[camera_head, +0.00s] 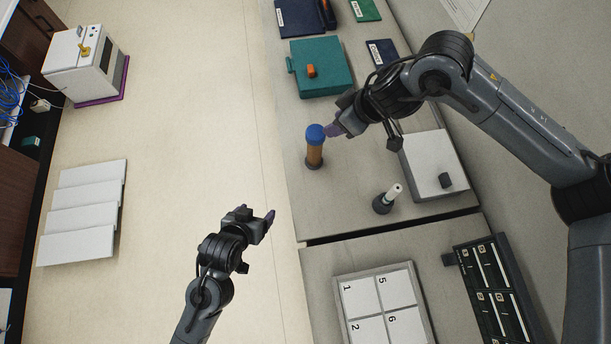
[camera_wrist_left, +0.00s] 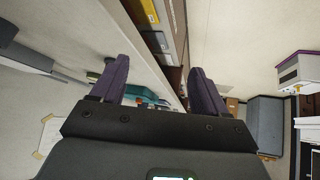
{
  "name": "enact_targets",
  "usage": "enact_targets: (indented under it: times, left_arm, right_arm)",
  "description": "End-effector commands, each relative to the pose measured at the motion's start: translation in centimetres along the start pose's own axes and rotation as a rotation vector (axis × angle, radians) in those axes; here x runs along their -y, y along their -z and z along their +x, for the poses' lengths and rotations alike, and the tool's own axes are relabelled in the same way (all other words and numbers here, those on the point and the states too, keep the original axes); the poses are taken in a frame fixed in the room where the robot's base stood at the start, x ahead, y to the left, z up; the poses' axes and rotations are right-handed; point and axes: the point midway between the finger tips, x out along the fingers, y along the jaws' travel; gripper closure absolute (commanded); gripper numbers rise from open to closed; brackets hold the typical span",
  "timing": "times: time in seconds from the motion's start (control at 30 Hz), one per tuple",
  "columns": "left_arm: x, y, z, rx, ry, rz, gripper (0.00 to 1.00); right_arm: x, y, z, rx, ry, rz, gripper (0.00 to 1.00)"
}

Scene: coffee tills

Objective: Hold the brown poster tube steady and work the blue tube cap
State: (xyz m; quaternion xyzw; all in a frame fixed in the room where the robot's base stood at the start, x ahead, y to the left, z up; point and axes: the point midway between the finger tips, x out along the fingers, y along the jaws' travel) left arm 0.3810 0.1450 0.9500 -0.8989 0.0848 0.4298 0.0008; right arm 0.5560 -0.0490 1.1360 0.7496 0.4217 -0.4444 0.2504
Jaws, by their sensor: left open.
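The brown poster tube (camera_head: 314,157) stands upright on the grey counter with the blue tube cap (camera_head: 316,133) on its top end. My right gripper (camera_head: 334,129) is at the cap's right side, its purple fingertip touching or almost touching the cap. Whether its fingers close around the cap cannot be seen. My left gripper (camera_head: 262,220) is over the floor beside the counter's left edge, below and left of the tube, apart from it. In the left wrist view its two purple fingers (camera_wrist_left: 158,88) are spread with nothing between them.
A teal box (camera_head: 322,75) with an orange knob lies behind the tube. A dark holder with a white-topped stick (camera_head: 388,198) and a white-topped box (camera_head: 420,170) stand to the right. A numbered tray (camera_head: 384,292) and a dark rack (camera_head: 495,285) are nearer. Counter left of the tube is clear.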

Motion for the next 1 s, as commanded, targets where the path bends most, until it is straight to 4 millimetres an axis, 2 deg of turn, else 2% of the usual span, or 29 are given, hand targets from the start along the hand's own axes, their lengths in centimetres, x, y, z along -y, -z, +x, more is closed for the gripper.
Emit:
enact_targets:
  times: [0.1,0.2,0.33,0.5,0.7,1.0]
  left_arm:
    - [-2.4,2.4,3.0,-0.159,-0.016,-0.011,0.26]
    - [-4.3,4.2,4.8,-0.296,-0.022,-0.013,0.26]
    - [-6.4,6.2,6.2,-0.468,-0.021,-0.002,0.26]
    - [-8.5,8.0,6.8,-0.661,-0.017,0.030,0.26]
    - [-10.0,8.9,6.6,-0.813,-0.014,0.069,0.26]
    - [-10.8,10.2,7.0,-0.887,-0.014,0.090,0.26]
  right_arm:
    - [0.0,0.0,0.0,0.000,0.000,0.000,0.57]
    - [0.0,0.0,0.0,0.000,0.001,0.000,0.57]
    - [0.0,0.0,0.0,0.000,0.001,0.000,0.57]
    - [0.0,0.0,0.0,0.000,0.001,0.000,0.57]
    - [0.0,0.0,0.0,0.000,0.001,0.000,0.57]
    - [0.0,0.0,0.0,0.000,0.001,0.000,0.57]
